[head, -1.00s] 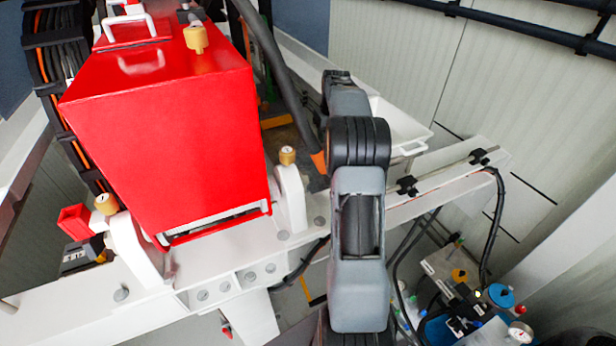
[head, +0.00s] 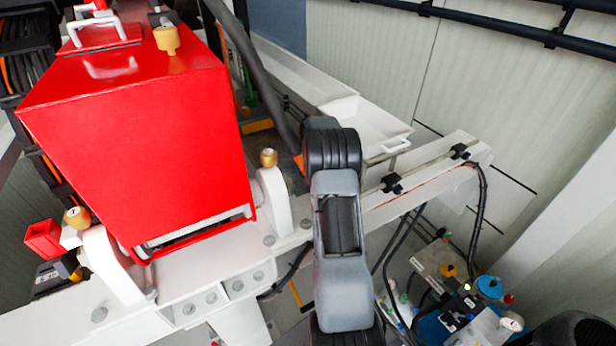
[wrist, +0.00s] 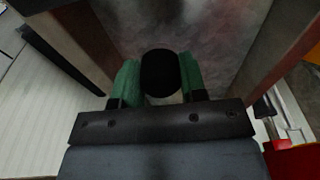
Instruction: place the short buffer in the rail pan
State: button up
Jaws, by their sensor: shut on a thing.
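A dark, round-ended piece, probably the short buffer (wrist: 160,76), sits between the green fingers of my gripper (wrist: 160,80) in the wrist view. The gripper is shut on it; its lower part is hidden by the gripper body. A white open tray with a handle, probably the rail pan (head: 362,122), rests at the back of the white rail in the head view, just right of and beyond my arm. The pan's inside looks empty where it shows. My gripper is hidden behind my arm in the head view.
A large red box (head: 140,130) stands left of my arm. A thick dark hose (head: 258,80) slopes down behind the arm. Black clamps (head: 391,183) sit on the white beam (head: 425,178) at right. Bottles and fittings (head: 455,300) stand low at right.

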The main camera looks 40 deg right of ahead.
jog(key=shift+f+p, duration=0.35)
jog(key=shift+f, duration=1.2)
jog(key=shift+f, duration=0.15)
jog(key=o, duration=0.9)
jog(key=r, duration=0.4)
jog(key=s+r+b, duration=0.1)
jog(key=r, duration=0.3)
jog(key=r+b, duration=0.1)
jog(key=r, duration=0.3)
jog(key=shift+s+a+r, duration=0.1)
jog(key=shift+s, duration=0.15)
